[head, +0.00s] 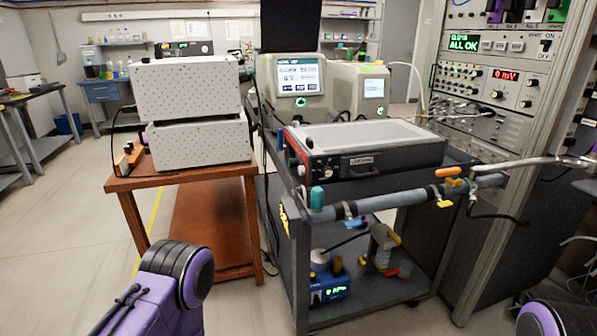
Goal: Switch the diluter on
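No device carries a label I can read as the diluter, so I cannot tell which one it is. A low black box (366,161) with a pale top lies on the dark cart. Its front has a round knob at the left and a small label too small to read. Two instruments with lit screens stand behind it: one with a large display (299,76) and one with a smaller display (373,88). Neither of my grippers is in view. Only purple and black links of my arms show at the bottom left and bottom right corners.
A grey pipe (395,198) with yellow-handled valves runs along the cart's front. A rack (490,90) with lit green and red readouts stands at the right. Two white perforated boxes (190,88) sit stacked on a brown table (178,180). Open floor lies at the left.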

